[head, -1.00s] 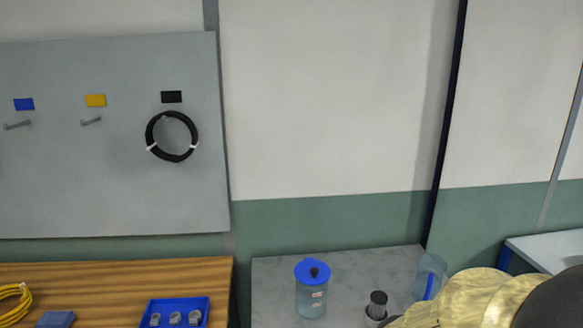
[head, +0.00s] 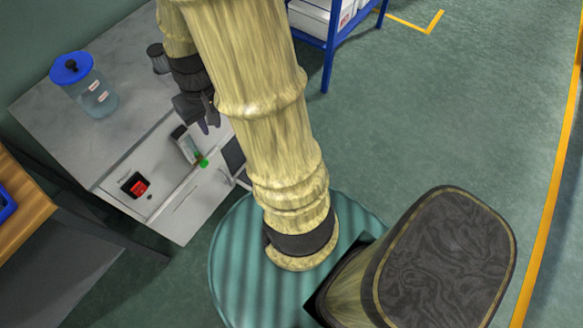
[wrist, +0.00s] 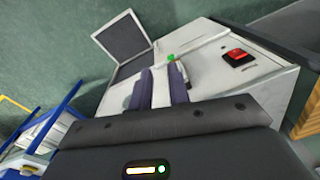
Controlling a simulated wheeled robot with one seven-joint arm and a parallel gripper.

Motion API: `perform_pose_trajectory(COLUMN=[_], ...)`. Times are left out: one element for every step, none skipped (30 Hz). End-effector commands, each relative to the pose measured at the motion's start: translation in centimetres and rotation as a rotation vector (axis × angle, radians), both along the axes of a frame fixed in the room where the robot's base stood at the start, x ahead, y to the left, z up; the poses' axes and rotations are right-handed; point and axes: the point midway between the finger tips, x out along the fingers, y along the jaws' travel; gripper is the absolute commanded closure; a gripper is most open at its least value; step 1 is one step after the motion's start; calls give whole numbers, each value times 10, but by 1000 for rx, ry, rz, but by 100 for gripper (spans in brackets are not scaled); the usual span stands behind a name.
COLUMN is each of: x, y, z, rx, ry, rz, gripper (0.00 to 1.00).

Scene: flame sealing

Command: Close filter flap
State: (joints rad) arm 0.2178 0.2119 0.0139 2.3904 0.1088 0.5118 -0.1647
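The filter flap (wrist: 122,38) is a dark square panel in a white frame. It stands open, swung out from the white cabinet (wrist: 215,90). In the head view the flap (head: 234,158) shows at the cabinet's right side, partly hidden behind my arm. My gripper (wrist: 162,80) has two dark purple fingers a little apart, with a white surface visible between them and no held object to be seen. In the head view my gripper (head: 209,124) is above the cabinet's front edge, apart from the flap.
The cabinet front carries a red switch (head: 134,185) and a green knob (head: 203,163). A blue-lidded jar (head: 90,92) stands on the grey top to the left. A blue-framed rack (head: 335,40) is at the back. The floor to the right is clear.

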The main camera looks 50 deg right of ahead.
Motion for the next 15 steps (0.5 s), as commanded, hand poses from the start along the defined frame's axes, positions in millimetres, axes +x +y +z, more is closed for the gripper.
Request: perform_pose_trajectory(x=[3,5,7,8,9,10,11,12,13,13,14,14,14,14,14], y=[-11,-16,-24,-29,-34,-42,-47,-53,-60,-66,-71,-79,-84,-90,-97], z=[-32,-42,-56,-67,-77,-91,-102,-113,-127,-138,-148,-163,-174,-185,-199], rx=[19,31,49,63,77,98,113,131,154,171,191,216,237,257,285], ry=[29,45,65,81,95,113,126,138,153,164,174,185,195,200,211], rz=[-27,-38,-55,-65,-77,-93,-104,-115,-130,-142,-153,-168,-179,-191,-206], gripper=[82,82,82,82,82,82,82,82,82,82,82,82,82,82,82])
